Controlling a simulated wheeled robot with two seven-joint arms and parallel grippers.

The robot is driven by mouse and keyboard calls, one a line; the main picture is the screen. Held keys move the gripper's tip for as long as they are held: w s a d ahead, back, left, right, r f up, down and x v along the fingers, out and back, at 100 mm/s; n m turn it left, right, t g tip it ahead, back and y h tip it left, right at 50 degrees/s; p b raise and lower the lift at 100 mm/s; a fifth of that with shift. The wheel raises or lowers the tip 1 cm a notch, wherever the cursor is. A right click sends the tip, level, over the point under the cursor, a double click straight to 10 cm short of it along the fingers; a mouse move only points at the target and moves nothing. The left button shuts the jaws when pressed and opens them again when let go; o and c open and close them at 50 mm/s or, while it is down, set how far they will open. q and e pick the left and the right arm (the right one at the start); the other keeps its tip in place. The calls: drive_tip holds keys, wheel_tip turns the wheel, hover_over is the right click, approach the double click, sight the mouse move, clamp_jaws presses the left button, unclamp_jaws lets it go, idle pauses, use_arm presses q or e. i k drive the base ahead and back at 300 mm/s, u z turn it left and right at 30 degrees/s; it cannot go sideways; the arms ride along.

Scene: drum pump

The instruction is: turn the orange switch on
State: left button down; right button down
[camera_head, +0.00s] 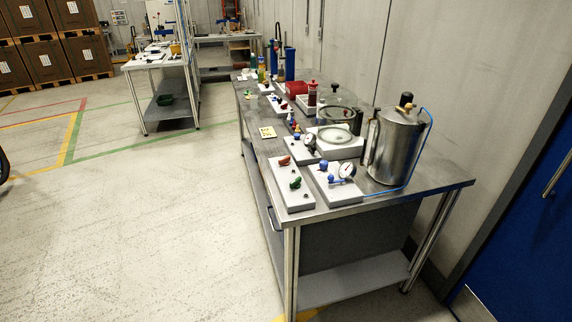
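A red-orange switch handle (285,160) sits on a pale box (293,196) at the near left end of the metal table (342,213). A green handle (295,184) is on the same box, nearer the front edge. Another red handle (284,105) is on a box farther back. Whether the near handle is on or off, I cannot tell. Neither of my grippers is in view.
A pale box with a blue knob and gauge (346,170) stands right of the switch box. Behind it is a steel drum (396,143) with a blue hose. A yellow note (267,132) lies on the table.

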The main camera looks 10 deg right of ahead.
sight(284, 161)
drive_tip(key=z, duration=2.5)
drive_tip(key=i, duration=2.3)
drive_tip(key=u, duration=2.6)
